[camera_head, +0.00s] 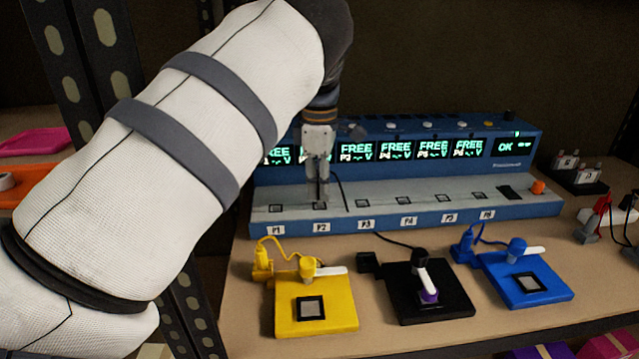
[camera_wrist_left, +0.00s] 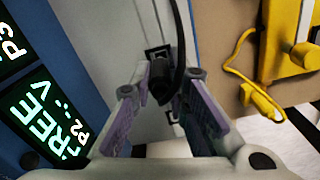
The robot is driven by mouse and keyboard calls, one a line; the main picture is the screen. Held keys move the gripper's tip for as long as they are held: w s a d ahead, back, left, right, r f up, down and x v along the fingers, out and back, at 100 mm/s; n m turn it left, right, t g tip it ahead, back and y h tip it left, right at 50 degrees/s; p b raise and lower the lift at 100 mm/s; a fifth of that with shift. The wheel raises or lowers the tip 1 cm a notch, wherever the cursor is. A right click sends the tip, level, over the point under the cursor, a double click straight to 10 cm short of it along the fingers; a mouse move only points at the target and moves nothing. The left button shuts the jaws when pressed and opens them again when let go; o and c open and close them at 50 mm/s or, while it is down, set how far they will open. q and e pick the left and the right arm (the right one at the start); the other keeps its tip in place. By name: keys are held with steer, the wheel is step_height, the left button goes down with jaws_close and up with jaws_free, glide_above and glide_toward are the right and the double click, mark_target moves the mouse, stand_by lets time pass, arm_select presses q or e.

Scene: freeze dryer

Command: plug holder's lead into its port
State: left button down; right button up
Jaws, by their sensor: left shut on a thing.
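My left gripper (camera_head: 318,190) comes down from above at port P2 (camera_head: 320,206) on the blue station (camera_head: 400,220). In the left wrist view it is shut on a black plug (camera_wrist_left: 160,82), with a black lead (camera_wrist_left: 180,40) rising from it. A dark square port (camera_wrist_left: 156,50) lies just beyond the plug; whether the plug touches a port is hidden. The black holder (camera_head: 435,300) lies on the bench with a white and purple piece on it, and a black lead (camera_head: 400,242) leaves its back. The right gripper is out of view.
A yellow holder (camera_head: 340,318) and a blue holder (camera_head: 535,289) flank the black one, each with its own lead and plug. Screens (camera_head: 391,150) above the ports read FREE. My left arm covers the left side.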

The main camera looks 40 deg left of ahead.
arm_select(q)
steer(key=shift+f, duration=1.1)
steer(key=c, duration=1.5)
jaws_free()
step_height(320, 180, up, 12)
steer(key=shift+r, duration=0.1)
